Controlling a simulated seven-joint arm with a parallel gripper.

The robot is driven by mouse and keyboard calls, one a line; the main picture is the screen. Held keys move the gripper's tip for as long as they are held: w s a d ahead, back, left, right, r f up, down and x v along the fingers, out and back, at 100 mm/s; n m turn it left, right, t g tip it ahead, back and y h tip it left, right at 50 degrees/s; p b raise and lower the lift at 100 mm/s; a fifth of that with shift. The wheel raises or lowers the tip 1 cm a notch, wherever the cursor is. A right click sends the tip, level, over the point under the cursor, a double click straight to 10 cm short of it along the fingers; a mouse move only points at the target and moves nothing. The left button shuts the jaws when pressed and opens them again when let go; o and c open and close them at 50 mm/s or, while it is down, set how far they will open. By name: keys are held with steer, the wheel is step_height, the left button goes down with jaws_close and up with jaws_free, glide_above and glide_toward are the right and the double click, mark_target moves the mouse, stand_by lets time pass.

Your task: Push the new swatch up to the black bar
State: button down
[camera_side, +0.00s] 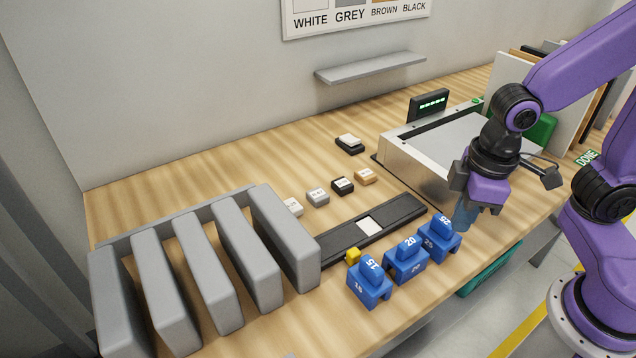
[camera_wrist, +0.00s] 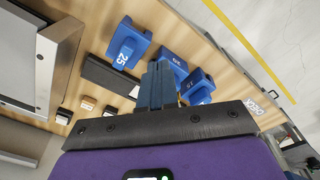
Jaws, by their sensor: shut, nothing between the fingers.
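A small white swatch (camera_side: 369,225) lies on a long black bar-like strip (camera_side: 402,211) on the bench. Another pale swatch (camera_side: 348,138) sits on a small black block farther back. I cannot tell for certain which is the new one. My gripper (camera_side: 464,218) is shut and empty, pointing down just right of the strip's far end, beside the blue block marked 25 (camera_side: 439,238). Its closed fingers (camera_wrist: 158,84) show in the wrist view, apart from the swatch.
Blue blocks marked 20 (camera_side: 407,258) and 15 (camera_side: 370,283) stand in front of the strip. A grey slotted rack (camera_side: 215,262) is at left, and a metal-sided machine (camera_side: 410,165) behind my gripper.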

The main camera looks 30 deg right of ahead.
mark_target(318, 192)
steer(key=w+a+f+m, duration=0.2)
steer(key=w+f+m, duration=0.1)
steer(key=w, duration=0.3)
steer(key=w+a+f+m, duration=0.3)
steer(key=w, duration=0.3)
steer(key=w+a+f+m+t, duration=0.1)
steer(key=w+a+f+m, duration=0.2)
steer(key=w, duration=0.3)
steer(key=shift+a+f, duration=0.1)
steer(key=shift+a, duration=0.15)
steer(key=w, duration=1.2)
steer(key=shift+f, duration=0.8)
steer(key=shift+s, duration=0.1)
steer(key=shift+f, duration=0.1)
